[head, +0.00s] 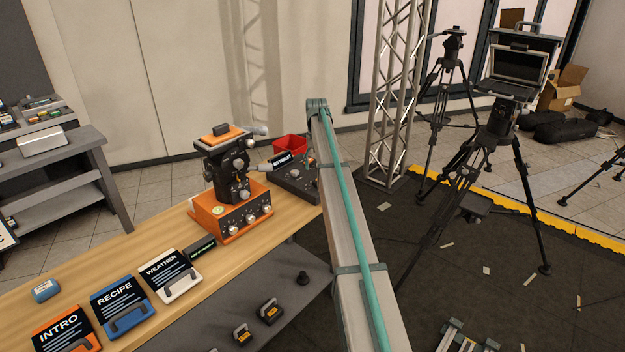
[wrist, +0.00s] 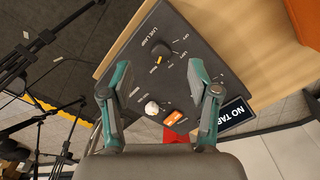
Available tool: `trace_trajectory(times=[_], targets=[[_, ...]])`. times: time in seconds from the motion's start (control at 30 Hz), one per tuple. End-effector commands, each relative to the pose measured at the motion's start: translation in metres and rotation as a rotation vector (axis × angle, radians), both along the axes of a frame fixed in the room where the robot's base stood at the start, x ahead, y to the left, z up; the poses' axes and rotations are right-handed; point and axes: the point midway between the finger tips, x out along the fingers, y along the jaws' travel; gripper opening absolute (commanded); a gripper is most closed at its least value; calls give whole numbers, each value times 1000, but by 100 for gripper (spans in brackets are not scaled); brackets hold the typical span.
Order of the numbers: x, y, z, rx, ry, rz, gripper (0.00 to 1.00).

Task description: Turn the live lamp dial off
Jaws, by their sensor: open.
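The live lamp dial (wrist: 163,54) is a dark round knob with an orange pointer mark, on a dark grey control panel (wrist: 200,58) printed "LIVE LAMP". In the wrist view the mark sits on the dial's lower-left side; the small position labels are too small to read surely. My gripper (wrist: 159,77) is open and empty, its two teal and grey fingers spread left and right of the dial in the picture. I cannot tell the gap in depth. In the head view the panel (head: 297,183) is partly hidden behind my arm, and my gripper does not show.
A white knob (wrist: 151,108) and an orange switch (wrist: 173,117) sit on the same panel, near the fingers. A "NO TABLET" sign (wrist: 235,115) is beside it. An orange unit (head: 232,216) stands left of the panel on the wooden table (head: 135,262). Tripods (head: 490,150) stand right.

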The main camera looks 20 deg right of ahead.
Motion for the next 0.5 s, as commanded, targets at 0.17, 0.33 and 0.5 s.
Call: trace_trajectory(times=[0.17, 0.33, 0.5], targets=[[18, -11, 24, -3, -22, 11, 61], [16, -11, 10, -2, -23, 12, 61], [16, -10, -18, -1, -22, 12, 61]])
